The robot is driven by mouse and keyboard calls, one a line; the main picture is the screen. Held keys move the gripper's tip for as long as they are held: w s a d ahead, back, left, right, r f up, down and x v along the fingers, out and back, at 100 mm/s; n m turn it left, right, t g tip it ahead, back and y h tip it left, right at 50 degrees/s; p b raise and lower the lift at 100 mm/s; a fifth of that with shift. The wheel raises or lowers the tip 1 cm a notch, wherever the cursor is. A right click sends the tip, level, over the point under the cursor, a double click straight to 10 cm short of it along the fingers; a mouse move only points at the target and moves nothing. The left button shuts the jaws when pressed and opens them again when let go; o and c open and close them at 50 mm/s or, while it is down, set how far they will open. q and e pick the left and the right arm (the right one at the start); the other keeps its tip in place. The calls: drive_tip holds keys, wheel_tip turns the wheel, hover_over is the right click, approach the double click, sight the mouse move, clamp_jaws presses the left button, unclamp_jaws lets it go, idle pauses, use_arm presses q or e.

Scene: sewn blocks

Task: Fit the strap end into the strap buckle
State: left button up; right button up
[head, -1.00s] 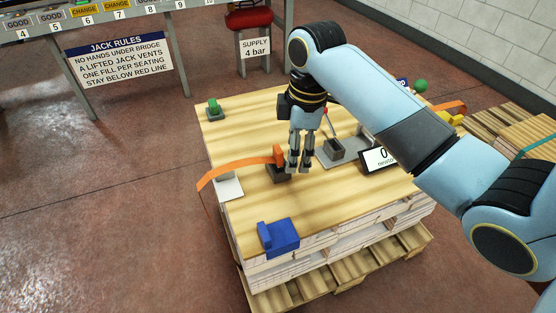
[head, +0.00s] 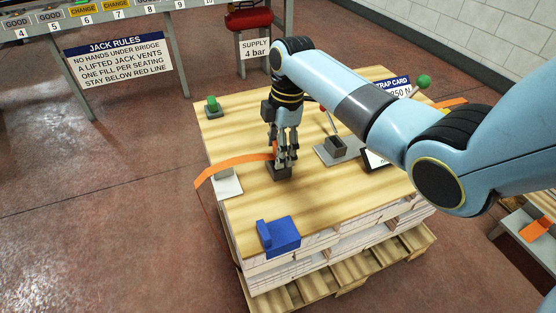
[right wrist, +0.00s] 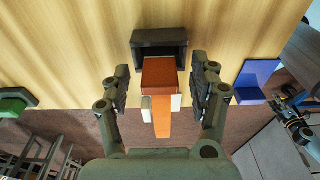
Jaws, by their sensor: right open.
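The orange strap end (right wrist: 160,75) stands at a dark open block (right wrist: 160,36) on the wooden top; in the head view the dark block (head: 278,174) shows below my gripper. I cannot tell how deep the end sits in it. My right gripper (head: 285,163) is open, pointing down, with one finger on each side of the strap end and a gap to each finger in the right wrist view. What looks like the strap buckle (head: 335,147) is a dark box on a grey plate with a lever, right of the gripper.
The orange strap (head: 235,168) runs left over a pale bracket (head: 228,182) at the edge. A blue block (head: 279,237) is at the front, a green button (head: 212,104) at back left. My right arm partly hides a display (head: 376,160). The top's front middle is clear.

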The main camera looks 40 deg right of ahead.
drive_tip(key=shift+a+f, duration=0.1)
drive_tip(key=shift+f, duration=0.6)
drive_tip(key=c, duration=1.3)
drive_tip(key=shift+o, duration=0.2)
drive_tip(key=shift+r, duration=0.15)
